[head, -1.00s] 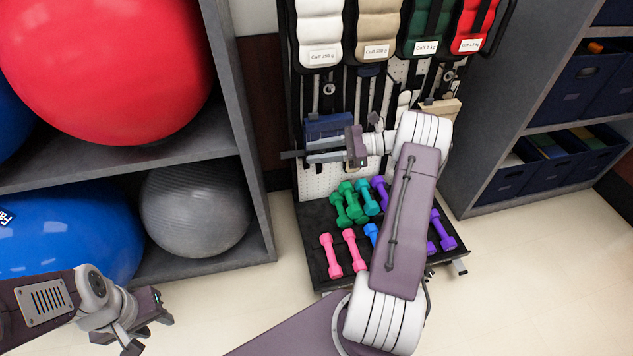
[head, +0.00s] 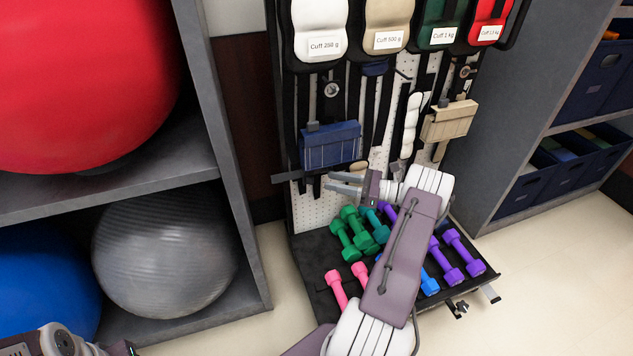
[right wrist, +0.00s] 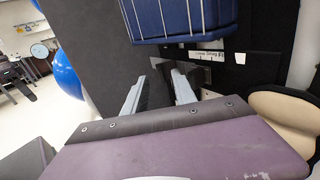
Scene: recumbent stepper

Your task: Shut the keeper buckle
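Black straps hang on the pegboard rack (head: 312,207) under the weight cuffs. I cannot tell for sure which fitting is the keeper buckle. A round grey fitting (head: 331,89) sits above a blue box-like piece (head: 330,147). A dark bar (head: 308,173) runs across just below that piece. My right gripper (head: 332,183) is just below the bar, pointing left. In the right wrist view its fingers (right wrist: 160,82) are apart with no object clearly held, and the blue piece (right wrist: 185,18) is beyond them. My left gripper (head: 122,349) is mostly cut off at the bottom left.
Dumbbells (head: 365,230) lie on a black tray (head: 305,262) below my right arm. A beige box-like piece (head: 449,121) hangs right of the blue one. A grey shelf (head: 220,150) with exercise balls stands left, another shelf (head: 512,125) right. Floor shows at lower right.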

